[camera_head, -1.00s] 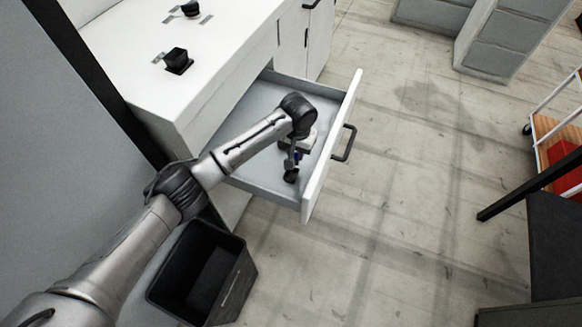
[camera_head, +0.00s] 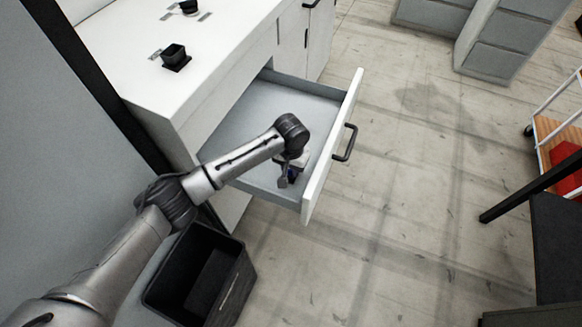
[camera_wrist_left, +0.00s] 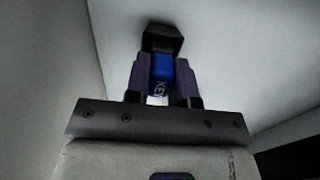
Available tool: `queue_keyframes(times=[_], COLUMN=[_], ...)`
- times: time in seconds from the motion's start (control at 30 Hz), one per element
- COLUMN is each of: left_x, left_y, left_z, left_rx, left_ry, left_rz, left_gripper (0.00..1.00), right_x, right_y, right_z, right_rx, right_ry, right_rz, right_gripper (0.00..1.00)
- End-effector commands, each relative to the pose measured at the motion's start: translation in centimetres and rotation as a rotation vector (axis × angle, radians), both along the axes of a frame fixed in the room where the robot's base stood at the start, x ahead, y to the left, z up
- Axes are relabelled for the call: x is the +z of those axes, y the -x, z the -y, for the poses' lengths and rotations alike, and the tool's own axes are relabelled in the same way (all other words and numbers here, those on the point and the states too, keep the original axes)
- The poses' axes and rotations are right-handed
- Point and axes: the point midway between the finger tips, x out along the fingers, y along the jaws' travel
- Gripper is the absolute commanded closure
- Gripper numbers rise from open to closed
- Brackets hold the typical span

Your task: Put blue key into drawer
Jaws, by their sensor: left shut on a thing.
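The drawer (camera_head: 262,105) is pulled open from the white cabinet, with a pale grey inside and a black handle. My left gripper (camera_head: 288,182) is inside the drawer outline, near its front corner, pointing down. In the left wrist view, my left gripper (camera_wrist_left: 162,82) is shut on the blue key (camera_wrist_left: 161,72), which has white lettering and a black end beyond the fingertips. I cannot tell whether the key touches the drawer floor. My right gripper is not in view.
Black holders (camera_head: 175,57) stand on the white cabinet top (camera_head: 130,60). A black open bin (camera_head: 240,290) is on the floor below the drawer. A wood-topped trolley with a red item (camera_head: 567,160) is at the right. The floor right of the drawer is clear.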

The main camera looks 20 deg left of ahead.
Motion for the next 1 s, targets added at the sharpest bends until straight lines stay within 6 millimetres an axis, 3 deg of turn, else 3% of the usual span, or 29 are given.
queue_keyframes(times=[0.03, 0.07, 0.3, 0.67, 1.0], left_x=[0.0, 0.0, 0.0, 0.8, 6.7], left_y=[0.0, 0.0, 0.0, 0.0, 0.0], left_z=[0.0, 0.0, 0.0, 0.0, 0.0], left_rx=[0.000, 0.000, 0.000, 0.000, -0.001], left_ry=[0.000, 0.000, 0.000, 0.000, 0.001], left_rz=[0.000, 0.000, 0.000, 0.001, 0.002], left_gripper=[1.00, 0.76, 0.53, 0.52, 0.52], right_x=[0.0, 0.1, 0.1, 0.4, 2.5], right_y=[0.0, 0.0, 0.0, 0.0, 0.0], right_z=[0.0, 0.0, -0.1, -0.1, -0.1], right_rx=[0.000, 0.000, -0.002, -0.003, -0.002], right_ry=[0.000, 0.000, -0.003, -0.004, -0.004], right_rz=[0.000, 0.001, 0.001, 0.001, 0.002], right_gripper=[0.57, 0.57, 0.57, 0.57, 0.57])
